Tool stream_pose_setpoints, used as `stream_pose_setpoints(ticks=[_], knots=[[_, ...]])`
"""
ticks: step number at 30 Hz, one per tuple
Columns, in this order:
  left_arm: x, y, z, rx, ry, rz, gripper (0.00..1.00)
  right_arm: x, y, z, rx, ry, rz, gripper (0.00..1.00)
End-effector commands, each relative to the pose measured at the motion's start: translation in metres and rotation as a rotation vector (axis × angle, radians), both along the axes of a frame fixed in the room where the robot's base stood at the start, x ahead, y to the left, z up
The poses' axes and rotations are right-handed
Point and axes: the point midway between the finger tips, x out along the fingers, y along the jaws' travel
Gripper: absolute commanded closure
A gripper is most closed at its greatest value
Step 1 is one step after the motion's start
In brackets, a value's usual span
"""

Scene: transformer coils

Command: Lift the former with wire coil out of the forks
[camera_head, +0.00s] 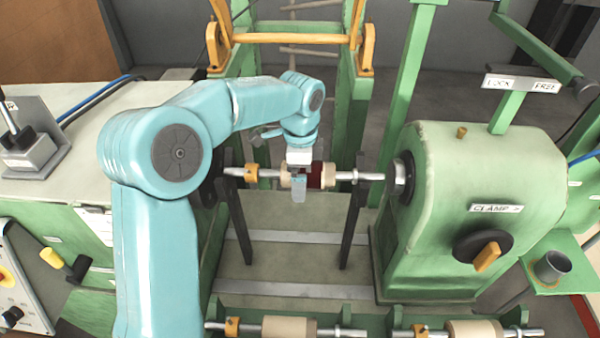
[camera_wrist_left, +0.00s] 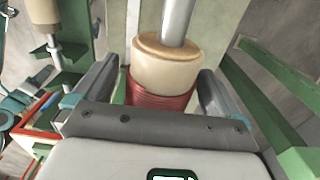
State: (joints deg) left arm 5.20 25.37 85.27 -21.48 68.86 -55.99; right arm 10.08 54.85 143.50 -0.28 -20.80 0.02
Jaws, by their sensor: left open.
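The cream former (camera_head: 329,175) with dark red wire coil (camera_head: 316,177) sits on a metal shaft (camera_head: 268,173). The shaft lies level across two black forks (camera_head: 354,215), left of the green clamp machine (camera_head: 470,210). My left gripper (camera_head: 299,188) is over the former from above and hides part of it. In the left wrist view, the former (camera_wrist_left: 168,65) and its red coil (camera_wrist_left: 160,90) lie between the two open fingers of the gripper (camera_wrist_left: 160,70). I cannot tell whether a finger touches the coil. My right gripper is not in view.
Cream formers (camera_head: 290,329) on shafts lie in a green rack at the front. An orange crossbar (camera_head: 290,38) on green posts stands behind. A cup (camera_head: 552,266) stands on a shelf at right.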

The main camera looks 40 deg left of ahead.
Motion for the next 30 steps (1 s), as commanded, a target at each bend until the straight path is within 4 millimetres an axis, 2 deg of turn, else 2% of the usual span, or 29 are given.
stream_pose_setpoints(ticks=[2, 9, 10, 16, 19, 30], knots=[[0.000, 0.000, 0.000, 0.000, 0.000, 0.001, 0.05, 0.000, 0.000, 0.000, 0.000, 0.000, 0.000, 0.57], [0.000, 0.000, 0.000, 0.000, 0.001, 0.001, 0.83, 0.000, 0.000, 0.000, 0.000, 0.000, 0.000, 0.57], [0.000, 0.000, 0.001, 0.000, -0.001, 0.001, 0.87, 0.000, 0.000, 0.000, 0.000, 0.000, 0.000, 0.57], [0.000, 0.000, 0.002, -0.001, -0.001, 0.001, 0.87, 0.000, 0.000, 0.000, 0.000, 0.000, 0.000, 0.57], [0.001, 0.000, 0.009, -0.001, -0.004, 0.001, 0.87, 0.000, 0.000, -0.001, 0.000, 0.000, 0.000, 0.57], [0.001, 0.000, 0.080, -0.001, -0.006, 0.001, 0.87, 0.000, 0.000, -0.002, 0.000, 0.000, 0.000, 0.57]])
